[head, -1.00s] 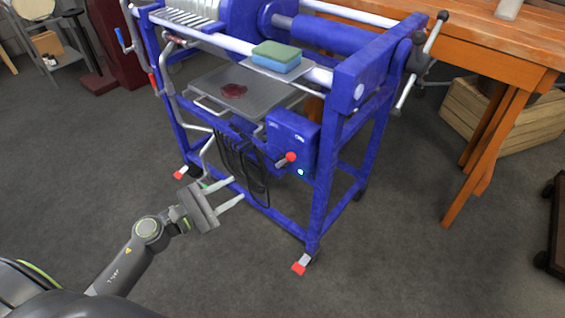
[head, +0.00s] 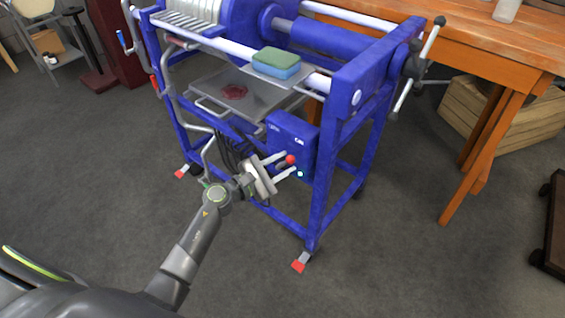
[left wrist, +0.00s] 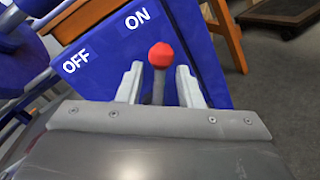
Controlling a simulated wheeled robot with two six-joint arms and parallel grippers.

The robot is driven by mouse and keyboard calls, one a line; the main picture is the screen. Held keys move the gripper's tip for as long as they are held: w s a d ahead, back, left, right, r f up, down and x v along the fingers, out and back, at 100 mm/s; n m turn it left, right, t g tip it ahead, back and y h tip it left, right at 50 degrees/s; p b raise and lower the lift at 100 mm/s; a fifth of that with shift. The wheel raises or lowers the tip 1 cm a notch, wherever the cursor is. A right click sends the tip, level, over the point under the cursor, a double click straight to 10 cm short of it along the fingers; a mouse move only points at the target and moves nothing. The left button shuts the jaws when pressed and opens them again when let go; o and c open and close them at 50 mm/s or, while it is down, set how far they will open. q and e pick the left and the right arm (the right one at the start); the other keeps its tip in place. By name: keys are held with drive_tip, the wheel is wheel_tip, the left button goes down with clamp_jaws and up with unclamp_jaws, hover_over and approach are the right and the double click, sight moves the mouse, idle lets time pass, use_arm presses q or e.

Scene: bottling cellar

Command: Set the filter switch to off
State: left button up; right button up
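The filter switch is a lever with a red knob (head: 291,159) on the blue box (head: 285,131) of the filter machine. In the left wrist view the red knob (left wrist: 160,55) stands beside the white ON label (left wrist: 137,18), with the OFF label (left wrist: 76,62) farther left. The lever leans to the ON side; its base is hidden. My left gripper (head: 290,163) is open at the box, one finger on each side of the lever. In the left wrist view gaps show between the knob and both fingers. My right gripper is not in view.
A green light (head: 300,174) glows on the box. Cables (head: 232,150) hang left of my gripper. A metal tray (head: 225,92) with a red stain and a green-and-blue sponge (head: 276,63) sit above. A wooden table (head: 490,55) and crate stand right. The front floor is clear.

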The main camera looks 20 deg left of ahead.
use_arm(q)
drive_tip(key=shift+w+d, duration=0.15)
drive_tip(key=shift+c, duration=0.2)
clamp_jaws()
